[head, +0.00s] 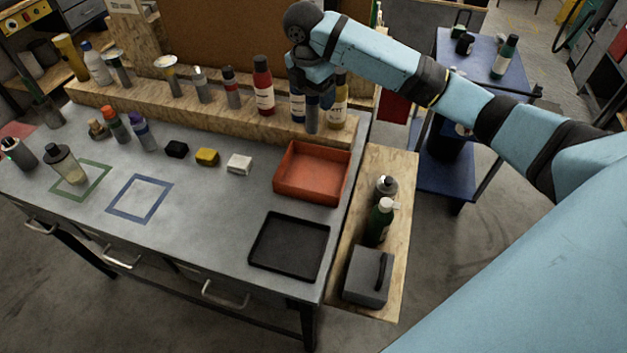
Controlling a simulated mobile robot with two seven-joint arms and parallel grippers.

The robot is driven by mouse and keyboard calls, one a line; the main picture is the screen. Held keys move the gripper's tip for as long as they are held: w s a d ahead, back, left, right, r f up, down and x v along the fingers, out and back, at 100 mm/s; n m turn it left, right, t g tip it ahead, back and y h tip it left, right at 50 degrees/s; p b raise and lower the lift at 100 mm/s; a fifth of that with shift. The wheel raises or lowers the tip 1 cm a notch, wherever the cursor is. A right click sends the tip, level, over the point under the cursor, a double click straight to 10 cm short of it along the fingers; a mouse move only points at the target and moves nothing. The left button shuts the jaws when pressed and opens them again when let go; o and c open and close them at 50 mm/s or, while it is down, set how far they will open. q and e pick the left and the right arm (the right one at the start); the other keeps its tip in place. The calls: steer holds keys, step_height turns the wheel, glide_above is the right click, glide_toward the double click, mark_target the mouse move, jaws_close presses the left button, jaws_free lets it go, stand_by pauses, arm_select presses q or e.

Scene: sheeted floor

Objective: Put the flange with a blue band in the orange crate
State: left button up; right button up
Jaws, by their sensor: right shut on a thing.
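The orange crate (312,198) stands empty on the right part of the grey workbench, below the wooden ledge. My right gripper (314,92) is over the right end of the ledge, pointing down. It is shut on a grey part with a dark blue band (312,118), which appears to be the flange. The fingers hide much of its upper part. It is upright among the bottles at the ledge; I cannot tell whether it touches the wood. My left gripper is not in view.
A blue-labelled bottle (297,108) and a yellow bottle (339,108) stand close beside the gripper. A red bottle (263,88) and several grey parts stand farther left on the ledge. A black tray (289,246) lies in front of the crate. Small blocks sit left of it.

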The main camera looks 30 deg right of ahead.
mark_target(310, 132)
step_height(310, 132, down, 19)
steer(key=n+p, duration=0.1)
steer(key=shift+w+d+p, duration=0.2)
steer(key=shift+d+p, duration=0.05)
steer(key=shift+p, duration=0.15)
steer(key=o, duration=1)
steer(key=shift+f, duration=0.1)
steer(key=r, duration=0.4)
steer(key=a+r, duration=0.1)
steer(key=r, duration=0.3)
steer(key=r+b, duration=0.1)
steer(key=r, duration=0.3)
steer(key=shift+s+a+r, duration=0.1)
steer(key=shift+s+a, duration=0.2)
steer(key=shift+a, duration=0.05)
